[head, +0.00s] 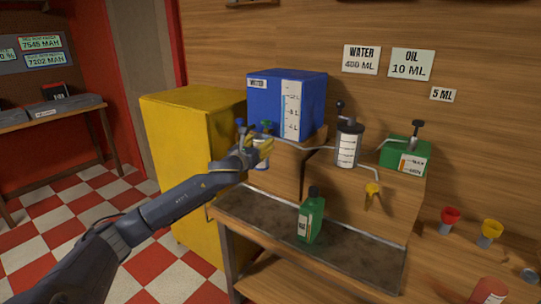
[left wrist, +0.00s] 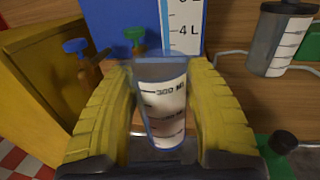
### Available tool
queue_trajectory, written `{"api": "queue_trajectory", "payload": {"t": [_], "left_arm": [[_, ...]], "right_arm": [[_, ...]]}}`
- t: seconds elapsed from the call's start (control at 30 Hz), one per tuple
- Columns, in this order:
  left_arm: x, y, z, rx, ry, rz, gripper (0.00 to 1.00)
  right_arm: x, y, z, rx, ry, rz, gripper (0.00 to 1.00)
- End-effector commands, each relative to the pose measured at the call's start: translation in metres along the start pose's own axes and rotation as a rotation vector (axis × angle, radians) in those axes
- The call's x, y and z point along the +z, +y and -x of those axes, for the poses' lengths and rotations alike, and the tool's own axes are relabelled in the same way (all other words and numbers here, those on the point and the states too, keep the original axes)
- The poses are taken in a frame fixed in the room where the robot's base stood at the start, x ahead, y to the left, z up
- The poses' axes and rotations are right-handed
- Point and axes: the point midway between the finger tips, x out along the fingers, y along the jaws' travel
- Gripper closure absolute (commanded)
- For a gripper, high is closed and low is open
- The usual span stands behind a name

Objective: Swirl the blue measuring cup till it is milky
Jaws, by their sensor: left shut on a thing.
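My left gripper (head: 262,148) is shut on the blue measuring cup (head: 261,163) and holds it upright, or nearly so, in front of the blue water tank (head: 268,100). In the left wrist view the cup (left wrist: 163,105) sits between the two yellow fingers. It has a blue rim and a scale with a mark near 300 ml. Its lower part looks whitish and its upper part clear bluish; the picture is blurred there. Beyond it are the tank's blue tap (left wrist: 76,47) and green tap (left wrist: 134,37). My right gripper is not in view.
A green bottle (head: 311,218) stands on the dark tray (head: 345,250) below. A clear dispenser (head: 347,147) and green box (head: 405,155) stand right of the tank. Red and yellow funnels (head: 490,231) are at the right. A yellow cabinet (head: 185,120) is behind the arm.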

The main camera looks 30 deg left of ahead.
Motion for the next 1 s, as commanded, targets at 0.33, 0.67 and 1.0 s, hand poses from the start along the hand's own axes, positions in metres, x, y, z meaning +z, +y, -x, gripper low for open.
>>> {"api": "queue_trajectory", "payload": {"t": [0.33, 0.67, 1.0], "left_arm": [[0.002, -0.028, 0.001, 0.003, -0.002, -0.002, 0.85], [0.000, -0.039, 0.001, -0.011, -0.003, 0.009, 0.84], [0.001, -0.040, 0.002, -0.003, -0.002, 0.002, 0.84]], "right_arm": [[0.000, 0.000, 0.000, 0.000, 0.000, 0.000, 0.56], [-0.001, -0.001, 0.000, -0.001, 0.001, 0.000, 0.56], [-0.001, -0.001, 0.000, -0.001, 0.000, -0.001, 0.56]]}}
